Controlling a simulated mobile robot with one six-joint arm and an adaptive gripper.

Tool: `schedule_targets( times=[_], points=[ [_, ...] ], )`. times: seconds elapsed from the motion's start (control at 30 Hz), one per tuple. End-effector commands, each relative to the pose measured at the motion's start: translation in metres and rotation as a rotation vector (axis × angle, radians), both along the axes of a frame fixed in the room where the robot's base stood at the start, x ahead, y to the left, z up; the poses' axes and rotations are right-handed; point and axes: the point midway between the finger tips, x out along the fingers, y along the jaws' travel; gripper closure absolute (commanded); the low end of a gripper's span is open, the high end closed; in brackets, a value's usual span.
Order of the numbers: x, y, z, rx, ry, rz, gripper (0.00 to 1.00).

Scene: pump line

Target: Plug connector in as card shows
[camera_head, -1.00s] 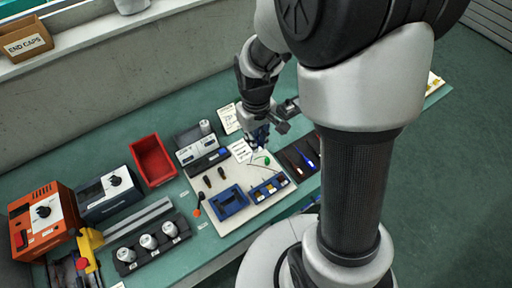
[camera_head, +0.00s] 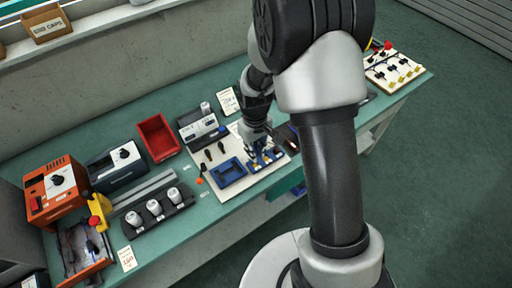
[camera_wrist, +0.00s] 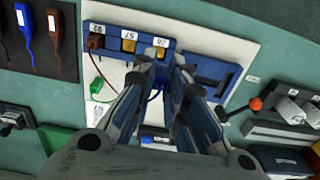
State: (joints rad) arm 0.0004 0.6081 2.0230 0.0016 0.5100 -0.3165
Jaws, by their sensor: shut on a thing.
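A blue socket block (camera_wrist: 112,34) shows in the wrist view, with labels along its edge and yellow socket faces. A brown connector (camera_wrist: 96,42) sits at its left socket. My gripper (camera_wrist: 163,66) is shut on a connector, mostly hidden between the fingers; a blue lead (camera_wrist: 154,95) shows there. The fingertips are at the block's right socket; I cannot tell whether the connector is in it. In the head view my gripper (camera_head: 262,154) is over the socket block (camera_head: 271,162). A card (camera_head: 228,100) stands behind; its print is too small to read.
A green connector (camera_wrist: 97,87) lies on the white board (camera_wrist: 206,36). An empty blue frame (camera_head: 229,172) is beside the block. Blue and brown pieces (camera_wrist: 58,32) lie on a dark mat. A red bin (camera_head: 158,138) and grey device (camera_head: 201,126) stand behind.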

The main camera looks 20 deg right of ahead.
Motion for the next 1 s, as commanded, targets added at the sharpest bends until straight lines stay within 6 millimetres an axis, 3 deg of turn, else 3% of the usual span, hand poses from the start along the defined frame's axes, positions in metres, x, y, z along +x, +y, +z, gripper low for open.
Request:
schedule_targets(
  times=[0.6,1.0],
  points=[
    [-0.001,0.000,-0.049,-0.001,0.002,0.000,1.00],
    [0.000,0.000,-0.051,0.000,0.000,0.000,1.00]
  ],
)
